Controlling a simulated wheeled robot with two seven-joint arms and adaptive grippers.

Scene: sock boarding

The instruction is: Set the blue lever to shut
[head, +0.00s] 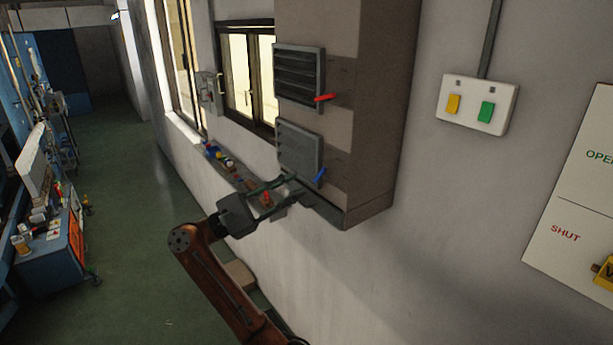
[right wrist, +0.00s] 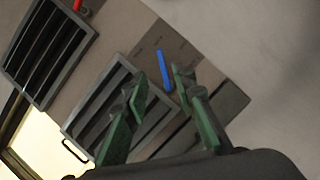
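The blue lever (head: 319,176) sticks out at a slant beside the lower grey louvre vent (head: 298,150) on a brown wall box. In the right wrist view the blue lever (right wrist: 163,68) shows beyond my right gripper, in line with the gap between the fingertips. My right gripper (head: 292,187) is open and empty, just left of and below the lever in the head view; its green fingers (right wrist: 160,78) stand apart. I cannot tell whether they touch the lever. The lower vent (right wrist: 98,108) shows its slats with dark gaps. My left gripper is not in view.
A red lever (head: 325,97) sits beside the upper vent (head: 299,76). A switch plate (head: 477,104) with yellow and green switches and a board (head: 580,215) marked OPEN and SHUT are on the wall at right. A cluttered ledge (head: 232,172) runs below the window.

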